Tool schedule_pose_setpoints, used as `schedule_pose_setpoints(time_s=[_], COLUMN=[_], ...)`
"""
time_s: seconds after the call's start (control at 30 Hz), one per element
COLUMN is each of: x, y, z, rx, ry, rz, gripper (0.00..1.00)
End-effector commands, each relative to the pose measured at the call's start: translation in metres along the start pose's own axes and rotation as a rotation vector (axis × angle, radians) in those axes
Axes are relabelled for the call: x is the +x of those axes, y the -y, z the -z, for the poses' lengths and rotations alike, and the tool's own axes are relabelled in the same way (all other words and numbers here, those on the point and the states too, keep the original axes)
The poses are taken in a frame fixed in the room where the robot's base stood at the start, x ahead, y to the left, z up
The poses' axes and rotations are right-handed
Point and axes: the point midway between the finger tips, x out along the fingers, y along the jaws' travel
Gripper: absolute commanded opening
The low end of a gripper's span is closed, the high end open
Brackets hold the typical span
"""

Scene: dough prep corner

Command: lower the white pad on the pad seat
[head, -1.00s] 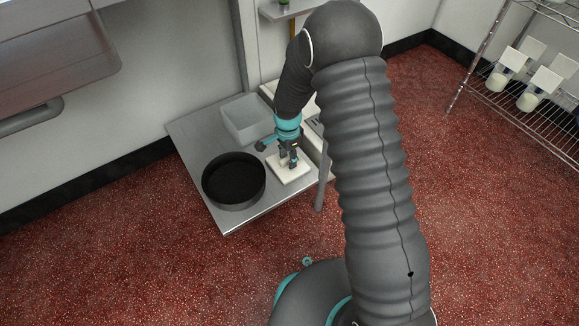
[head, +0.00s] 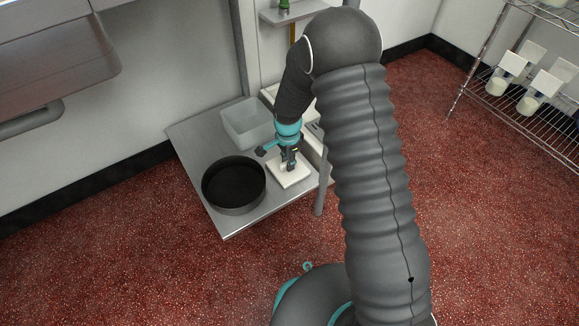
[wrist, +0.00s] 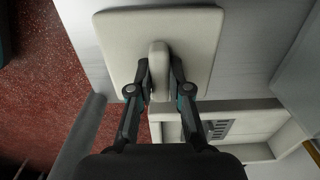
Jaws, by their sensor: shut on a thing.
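The white pad (wrist: 120,45) is a flat square plate with rounded corners and a raised grip (wrist: 159,65) in its middle. My gripper (wrist: 160,82) is shut on this grip, one finger on each side. In the head view the pad (head: 279,178) looks level at the right part of the steel table, under my gripper (head: 290,167). I cannot tell whether it touches the surface below. I cannot make out the pad seat; the pad may hide it.
A round black pan (head: 234,205) stands left of the pad on the steel table (head: 195,135). A pale open bin (head: 246,133) stands behind. A white unit with a grey slotted panel (wrist: 217,128) is close to the pad. A grey post (head: 320,190) rises at the table's right.

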Motion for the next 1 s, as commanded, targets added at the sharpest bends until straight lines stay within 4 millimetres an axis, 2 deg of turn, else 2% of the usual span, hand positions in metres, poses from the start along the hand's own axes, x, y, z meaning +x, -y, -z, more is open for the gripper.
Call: schedule_pose_setpoints(time_s=[0.53,1.0], x=[-0.034,-0.052], y=[-0.001,0.000], z=[0.000,0.000], rx=[0.000,0.000], ry=[0.001,0.000], rz=[-0.002,-0.001], gripper=[0.00,0.00])
